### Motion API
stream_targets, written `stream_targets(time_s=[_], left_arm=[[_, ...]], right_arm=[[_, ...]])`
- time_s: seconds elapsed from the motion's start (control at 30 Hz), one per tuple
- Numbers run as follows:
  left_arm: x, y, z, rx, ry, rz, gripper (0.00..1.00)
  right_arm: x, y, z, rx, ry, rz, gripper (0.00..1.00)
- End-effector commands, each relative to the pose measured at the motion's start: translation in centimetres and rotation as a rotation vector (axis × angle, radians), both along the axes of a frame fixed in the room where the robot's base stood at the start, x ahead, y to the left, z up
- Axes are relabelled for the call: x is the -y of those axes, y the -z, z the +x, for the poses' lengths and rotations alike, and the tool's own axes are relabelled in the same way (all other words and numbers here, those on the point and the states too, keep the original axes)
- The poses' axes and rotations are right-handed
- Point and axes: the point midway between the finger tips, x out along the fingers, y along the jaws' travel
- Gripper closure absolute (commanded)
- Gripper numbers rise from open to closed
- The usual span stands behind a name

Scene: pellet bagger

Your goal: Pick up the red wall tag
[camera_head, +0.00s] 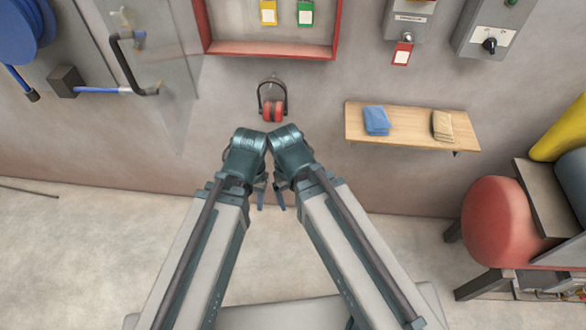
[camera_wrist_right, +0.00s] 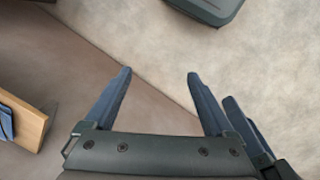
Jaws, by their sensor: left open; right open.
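The red wall tag (camera_head: 402,53) has a white label and hangs on the wall below a small grey box at the upper right of the head view. It is not in the right wrist view. My left gripper (camera_head: 260,192) points down near the middle of the head view, well below and left of the tag, open and empty. My right gripper (camera_head: 279,193) is close beside it, also apart from the tag. In the right wrist view my right gripper (camera_wrist_right: 160,76) has its fingers spread with nothing between them.
A wooden shelf (camera_head: 410,139) with blue and tan cloths juts out below the tag. Red earmuffs (camera_head: 273,111) hang above my grippers. A red-framed board (camera_head: 270,50) holds yellow and green tags. A grey switch box (camera_head: 490,40) is right of the tag. A red rounded machine part (camera_head: 497,222) stands right.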

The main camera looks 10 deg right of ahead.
Motion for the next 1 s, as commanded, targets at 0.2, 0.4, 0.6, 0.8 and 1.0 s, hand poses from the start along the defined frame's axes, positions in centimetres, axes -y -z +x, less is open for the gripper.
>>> stream_targets(time_s=[0.2,0.4,0.6,0.8,1.0], left_arm=[[0.0,0.0,0.0,0.0,0.0,0.0,0.53],[0.0,-0.1,0.0,0.0,0.0,0.0,0.53],[0.0,-0.3,0.0,0.0,0.0,0.0,0.53],[0.0,-0.4,0.0,0.0,0.0,0.0,0.53],[0.0,-0.6,0.0,0.0,0.0,0.0,0.53]], right_arm=[[0.0,0.0,0.1,0.002,0.005,0.004,0.05],[-1.0,0.0,2.8,0.086,0.227,0.193,0.05],[-0.9,-4.4,11.7,0.245,0.907,0.731,0.05],[7.8,-13.2,20.4,0.286,1.672,1.366,0.05],[22.0,-20.0,22.9,0.176,2.265,2.008,0.05]])
